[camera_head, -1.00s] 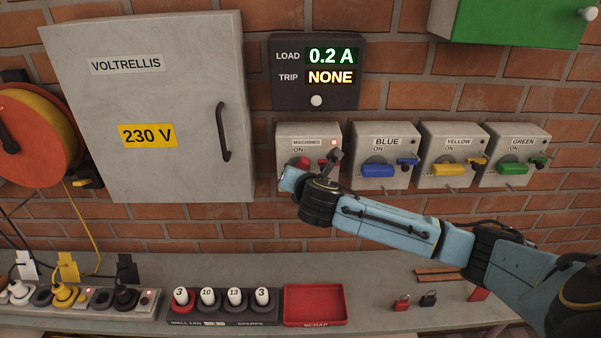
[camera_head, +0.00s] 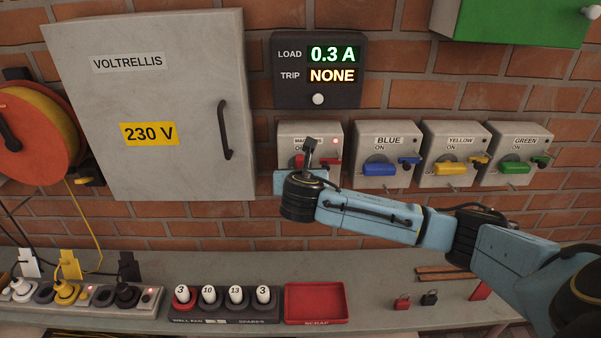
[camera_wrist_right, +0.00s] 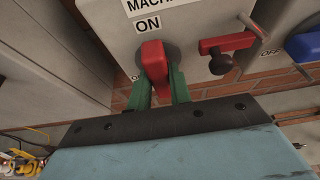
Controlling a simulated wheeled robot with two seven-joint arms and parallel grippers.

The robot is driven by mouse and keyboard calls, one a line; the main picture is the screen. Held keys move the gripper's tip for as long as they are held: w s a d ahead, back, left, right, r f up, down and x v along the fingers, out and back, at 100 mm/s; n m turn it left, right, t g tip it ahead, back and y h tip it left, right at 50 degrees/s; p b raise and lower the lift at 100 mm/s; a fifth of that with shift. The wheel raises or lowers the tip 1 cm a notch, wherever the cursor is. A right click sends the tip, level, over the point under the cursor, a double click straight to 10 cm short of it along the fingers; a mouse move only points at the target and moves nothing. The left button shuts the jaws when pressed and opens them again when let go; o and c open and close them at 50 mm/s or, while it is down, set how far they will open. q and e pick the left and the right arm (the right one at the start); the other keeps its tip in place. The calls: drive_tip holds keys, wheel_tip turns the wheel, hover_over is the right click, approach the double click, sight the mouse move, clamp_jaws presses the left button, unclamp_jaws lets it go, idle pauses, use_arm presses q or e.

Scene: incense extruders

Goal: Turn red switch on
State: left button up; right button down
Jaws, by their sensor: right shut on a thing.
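The red switch handle (camera_wrist_right: 153,60) is on the grey MACHINES box (camera_head: 289,133), below the ON label (camera_wrist_right: 148,24). In the right wrist view it stands nearly upright, between the green fingers of my right gripper (camera_wrist_right: 161,88), which are shut on it. In the head view my right wrist covers the lower box and hides the fingertips; a bit of the red handle (camera_head: 301,161) shows. A red side lever (camera_wrist_right: 228,43) with a dark knob sits to the right. My left gripper is not in view.
Boxes with blue (camera_head: 379,169), yellow (camera_head: 450,169) and green (camera_head: 515,168) handles stand to the right. A display (camera_head: 317,72) above reads LOAD 0.3 A, TRIP NONE. A large grey cabinet (camera_head: 160,90) is at left. A red scrap tray (camera_head: 316,319) lies on the bench below.

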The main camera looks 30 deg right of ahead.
drive_tip(key=c, duration=1.3)
unclamp_jaws()
drive_tip(key=b+v, duration=0.1)
drive_tip(key=v, duration=1.2)
drive_tip(key=shift+s+r, duration=0.1)
drive_tip(key=shift+s, duration=0.1)
